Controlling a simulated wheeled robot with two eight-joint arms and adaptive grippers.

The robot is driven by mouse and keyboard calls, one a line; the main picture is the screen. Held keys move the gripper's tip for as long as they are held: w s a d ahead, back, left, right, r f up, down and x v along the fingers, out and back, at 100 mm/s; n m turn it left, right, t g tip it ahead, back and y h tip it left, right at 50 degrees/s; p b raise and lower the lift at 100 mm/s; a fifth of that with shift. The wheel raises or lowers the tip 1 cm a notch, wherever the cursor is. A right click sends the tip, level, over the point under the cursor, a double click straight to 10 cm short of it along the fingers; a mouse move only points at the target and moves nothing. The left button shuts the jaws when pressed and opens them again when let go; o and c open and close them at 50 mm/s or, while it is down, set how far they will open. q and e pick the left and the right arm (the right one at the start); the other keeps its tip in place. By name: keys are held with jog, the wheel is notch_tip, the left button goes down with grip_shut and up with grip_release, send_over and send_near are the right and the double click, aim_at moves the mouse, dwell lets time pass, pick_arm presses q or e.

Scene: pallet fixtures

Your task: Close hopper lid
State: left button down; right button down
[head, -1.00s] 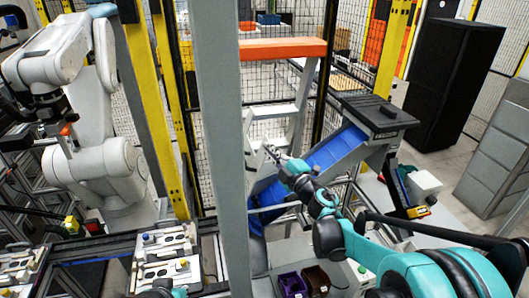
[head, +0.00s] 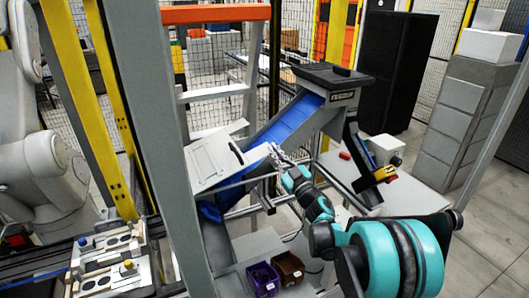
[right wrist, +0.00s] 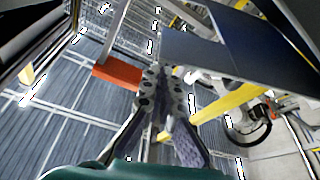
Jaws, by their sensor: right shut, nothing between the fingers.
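A pale grey flat panel with a handle-like outline, which looks like the hopper lid (head: 213,160), lies tilted at the lower end of the blue inclined conveyor (head: 290,122). Part of its left side is close behind the grey post. My right gripper (head: 275,153) is shut and empty, just right of the panel's right edge; I cannot tell if they touch. In the right wrist view, the shut fingers (right wrist: 161,88) point away, with a dark blue-grey flat surface (right wrist: 215,55) at upper right. My left gripper is not in view.
A grey post (head: 160,150) stands left of the panel. A dark-topped unit (head: 325,76) caps the conveyor's upper end. Purple (head: 262,279) and brown (head: 288,268) bins sit below. A pale table (head: 400,190) is at right; a white robot arm (head: 40,150) is at left.

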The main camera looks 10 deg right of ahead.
notch_tip(320, 180, down, 7)
jog(key=d+m+h+b, duration=0.1)
jog(key=m+b, duration=0.2)
jog(key=b, duration=0.1)
jog(key=shift+w+d+r+m+t+h, duration=0.15)
jog(key=shift+d+r+m+t+h, duration=0.05)
jog(key=shift+d+m+t+h, duration=0.1)
jog(key=shift+r, duration=0.1)
